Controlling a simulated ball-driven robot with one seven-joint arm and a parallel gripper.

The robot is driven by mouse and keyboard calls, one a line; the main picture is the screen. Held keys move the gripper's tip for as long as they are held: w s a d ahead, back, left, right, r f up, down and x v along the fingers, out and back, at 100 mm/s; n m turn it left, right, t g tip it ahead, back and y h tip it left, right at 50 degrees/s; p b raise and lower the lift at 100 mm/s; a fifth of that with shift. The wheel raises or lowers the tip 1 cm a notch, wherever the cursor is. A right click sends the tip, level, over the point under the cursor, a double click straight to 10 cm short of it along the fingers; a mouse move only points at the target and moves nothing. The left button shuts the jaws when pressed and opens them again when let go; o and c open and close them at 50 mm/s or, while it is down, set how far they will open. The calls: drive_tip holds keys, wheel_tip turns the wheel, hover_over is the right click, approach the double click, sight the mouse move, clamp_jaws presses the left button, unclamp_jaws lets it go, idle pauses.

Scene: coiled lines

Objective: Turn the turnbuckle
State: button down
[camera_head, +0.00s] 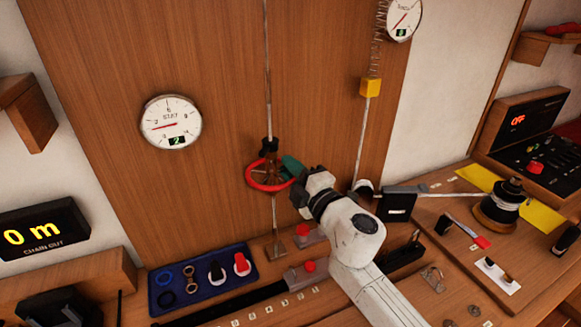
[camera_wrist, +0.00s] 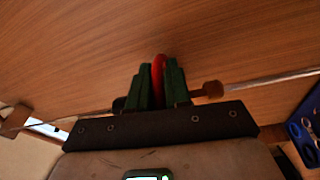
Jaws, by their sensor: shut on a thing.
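The turnbuckle (camera_head: 268,147) is in line with a thin wire that runs down the wooden panel. It carries a red ring-shaped handwheel (camera_head: 253,184). My gripper (camera_head: 292,168) reaches in from the right and its green fingers are at the right side of the ring. In the wrist view my gripper (camera_wrist: 160,88) is shut on the red rim (camera_wrist: 158,68), which stands between the two green fingers. The fingers hide part of the ring and the turnbuckle's middle.
A round gauge (camera_head: 171,122) left of the wire shows 2. A second wire with a spring and yellow block (camera_head: 370,87) hangs to the right. A blue tray (camera_head: 203,280) with shackles, red buttons and a dark winch drum (camera_head: 499,207) are on the bench below.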

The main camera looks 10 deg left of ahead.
sight(285, 182)
drive_tip(key=h, duration=0.1)
drive_tip(key=m+t+h, duration=0.1)
drive_tip(key=s+m+t, duration=0.1)
drive_tip(key=shift+a+f+h, duration=0.1)
drive_tip(key=shift+f+h, duration=0.15)
drive_tip(key=shift+h, duration=0.15)
drive_tip(key=shift+s+a+r+m+t+h+b, duration=0.1)
drive_tip(key=shift+s+m+t+h+b, duration=0.4)
drive_tip(key=shift+m+h+b, duration=1.45)
drive_tip(key=shift+s+f+m+t+h+b, duration=0.1)
drive_tip(key=shift+s+m+t+h+b, duration=0.7)
drive_tip(key=shift+h, duration=1.9)
drive_tip(key=shift+s+a+r+m+t+h+b, duration=0.1)
drive_tip(key=shift+s+m+t+h+b, duration=0.1)
drive_tip(key=shift+m+h+b, duration=1.9)
drive_tip(key=shift+n+h, duration=0.25)
drive_tip(key=shift+h, duration=0.2)
drive_tip(key=c, duration=1.1)
unclamp_jaws()
drive_tip(key=shift+r, duration=0.1)
drive_tip(key=shift+c, duration=0.2)
